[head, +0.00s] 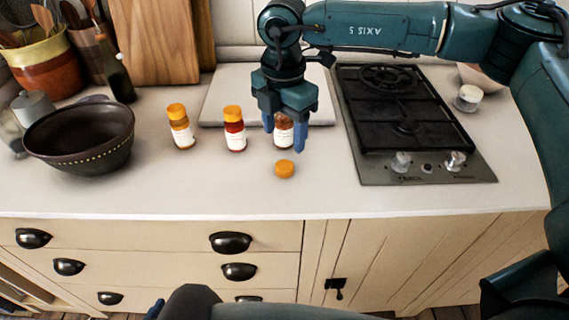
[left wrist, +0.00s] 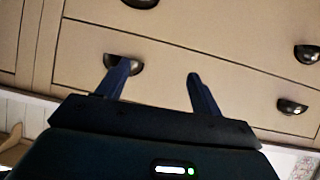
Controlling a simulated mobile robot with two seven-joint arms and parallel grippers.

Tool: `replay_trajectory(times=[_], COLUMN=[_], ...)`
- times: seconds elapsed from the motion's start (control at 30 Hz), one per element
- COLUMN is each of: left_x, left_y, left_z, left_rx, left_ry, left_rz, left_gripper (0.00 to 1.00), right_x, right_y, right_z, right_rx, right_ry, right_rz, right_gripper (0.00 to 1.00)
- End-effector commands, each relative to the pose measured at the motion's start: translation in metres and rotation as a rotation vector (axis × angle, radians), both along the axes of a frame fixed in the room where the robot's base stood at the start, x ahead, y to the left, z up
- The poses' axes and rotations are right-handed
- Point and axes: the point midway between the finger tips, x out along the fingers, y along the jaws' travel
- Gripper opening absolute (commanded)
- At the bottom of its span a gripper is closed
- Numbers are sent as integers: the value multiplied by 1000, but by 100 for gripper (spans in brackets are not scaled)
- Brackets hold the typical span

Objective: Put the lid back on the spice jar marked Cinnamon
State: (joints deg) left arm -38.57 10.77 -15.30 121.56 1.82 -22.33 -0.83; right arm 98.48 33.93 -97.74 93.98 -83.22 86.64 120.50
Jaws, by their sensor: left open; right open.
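An orange lid (head: 285,169) lies by itself on the counter, just in front of a spice jar (head: 284,140) with a white label. Two more spice jars with orange lids on, one brownish (head: 181,128) and one red (head: 235,130), stand upright to the left. The label writing is too small to read. My left gripper (left wrist: 158,72) is open and empty, facing the drawer fronts in the left wrist view.
A dark bowl (head: 80,148) stands at the left, with utensil pots behind. A pale board (head: 217,100) lies behind the jars. A gas hob (head: 400,125) is on the right. The front counter strip is clear; drawers (head: 150,240) are below.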

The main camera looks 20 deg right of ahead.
Motion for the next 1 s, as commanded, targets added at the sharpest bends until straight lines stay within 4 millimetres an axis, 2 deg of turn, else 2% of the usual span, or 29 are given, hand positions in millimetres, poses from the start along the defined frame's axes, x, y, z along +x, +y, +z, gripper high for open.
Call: replay_trajectory(times=[0.1, 0.2, 0.63, 0.8, 1.0], left_x=[-1, -1, 1, 1, 1], left_y=[1, 1, 0, 3, 7], left_z=[1, -1, 3, 11, 7], left_rx=[3, 4, -1, 3, 14], left_ry=[4, 9, 6, 9, 20], left_rz=[1, 3, 10, 13, 22], left_gripper=[66, 66, 66, 66, 66], right_x=[0, 0, 0, 1, 1], right_y=[0, 0, 0, -2, -2], right_z=[-18, -27, -34, -58, -80], right_rx=[0, 0, 0, -1, 2], right_ry=[1, 1, 1, 4, 1], right_rz=[0, 1, 1, 3, 0], right_gripper=[61, 61, 61, 61, 61])
